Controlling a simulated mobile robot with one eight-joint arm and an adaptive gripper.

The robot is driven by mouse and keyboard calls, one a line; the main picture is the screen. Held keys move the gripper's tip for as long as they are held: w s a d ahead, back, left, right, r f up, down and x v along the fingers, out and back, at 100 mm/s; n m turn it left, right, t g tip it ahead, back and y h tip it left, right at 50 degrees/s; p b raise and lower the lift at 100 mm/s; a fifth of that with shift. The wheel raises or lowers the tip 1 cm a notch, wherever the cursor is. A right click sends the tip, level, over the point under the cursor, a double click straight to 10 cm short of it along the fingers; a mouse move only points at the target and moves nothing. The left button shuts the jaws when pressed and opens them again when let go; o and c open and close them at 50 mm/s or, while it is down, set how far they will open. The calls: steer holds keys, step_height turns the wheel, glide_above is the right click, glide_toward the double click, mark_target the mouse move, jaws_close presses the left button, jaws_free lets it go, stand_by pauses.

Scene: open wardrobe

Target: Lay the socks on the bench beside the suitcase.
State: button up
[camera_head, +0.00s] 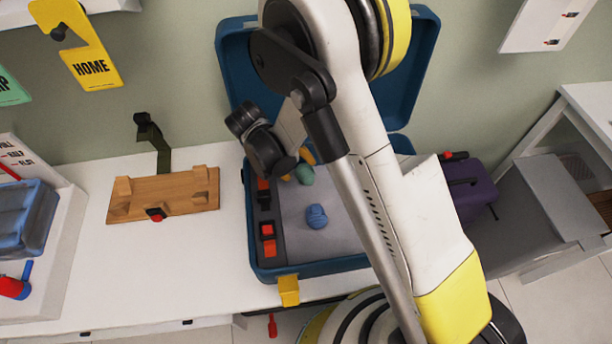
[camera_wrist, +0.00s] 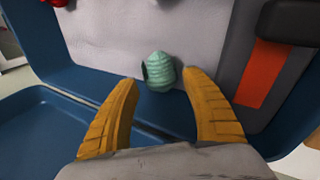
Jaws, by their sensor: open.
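The blue suitcase (camera_head: 262,225) stands open on the white bench (camera_head: 150,255), its lid raised at the back. A teal rolled bundle (camera_head: 304,174), which looks like socks, lies on the suitcase's grey floor, close to the hinge side. A blue bundle (camera_head: 316,216) lies nearer the front. My gripper (camera_head: 306,158) reaches into the suitcase, partly hidden by my arm. In the wrist view, its orange fingers (camera_wrist: 160,82) are spread, with the teal bundle (camera_wrist: 161,73) between and just beyond their tips. Gaps show on both sides; it is not gripped.
Red-and-black pieces (camera_head: 267,232) line the suitcase's left side. A wooden stand (camera_head: 165,194) occupies the bench to the left; bare bench lies in front of it. A blue bin (camera_head: 25,220) stands far left, and a purple case (camera_head: 470,190) is at right. My arm hides the suitcase's right part.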

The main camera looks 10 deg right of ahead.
mark_target(303, 171)
steer(key=b+x, duration=0.2)
steer(key=x, duration=0.3)
steer(key=shift+r, duration=0.1)
steer(key=c, duration=0.8)
steer(key=shift+c, duration=0.4)
steer(key=shift+r, duration=0.1)
step_height(303, 171, up, 5)
steer(key=shift+f+p, duration=0.15)
steer(key=shift+p, duration=1)
steer(key=s+d+r+p, duration=0.3)
steer(key=s+d+r, duration=0.2)
steer(key=s, duration=0.5)
steer(key=shift+d+r, duration=0.3)
steer(key=shift+r, duration=0.25)
